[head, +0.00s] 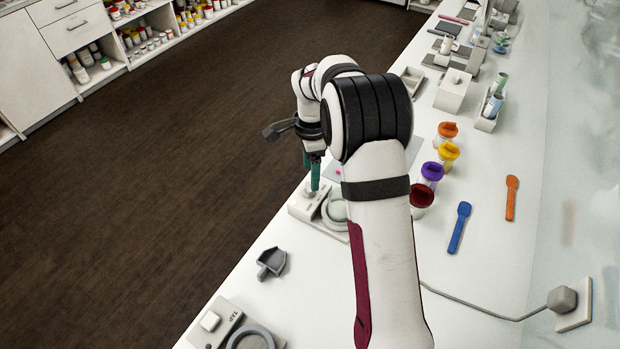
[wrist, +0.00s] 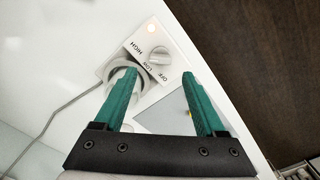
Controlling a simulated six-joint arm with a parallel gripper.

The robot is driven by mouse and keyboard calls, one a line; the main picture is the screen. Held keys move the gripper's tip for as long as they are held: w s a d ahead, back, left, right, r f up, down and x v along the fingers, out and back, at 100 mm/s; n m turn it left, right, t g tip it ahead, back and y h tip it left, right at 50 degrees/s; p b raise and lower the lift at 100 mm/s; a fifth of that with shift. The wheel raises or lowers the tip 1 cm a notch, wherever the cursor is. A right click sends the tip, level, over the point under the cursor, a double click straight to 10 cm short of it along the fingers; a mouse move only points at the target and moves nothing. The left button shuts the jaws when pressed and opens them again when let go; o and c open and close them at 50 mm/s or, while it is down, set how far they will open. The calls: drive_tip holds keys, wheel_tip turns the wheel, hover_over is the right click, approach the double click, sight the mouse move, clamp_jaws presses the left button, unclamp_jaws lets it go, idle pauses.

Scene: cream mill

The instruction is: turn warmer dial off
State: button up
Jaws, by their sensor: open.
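The warmer (head: 334,224) sits on the white counter near its left edge, partly behind my arm. In the wrist view its pale panel (wrist: 118,62) carries the marks HIGH, LOW and OFF around a light grey dial (wrist: 159,55). I cannot tell surely which mark the dial points to. In the head view my gripper (head: 315,174) is just above the warmer, pointing down. Contact with the dial cannot be seen.
A cord (wrist: 68,105) runs from the warmer. Several coloured jars (head: 433,172), a blue spatula (head: 460,228) and an orange spatula (head: 511,198) are right of my arm. A grey scoop (head: 271,263) and a device marked TAP (head: 232,325) are nearer, along the counter edge.

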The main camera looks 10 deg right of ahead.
sight(309, 190)
wheel_tip(309, 190, down, 5)
drive_tip(key=shift+r, duration=0.1)
clamp_jaws()
idle(0.4)
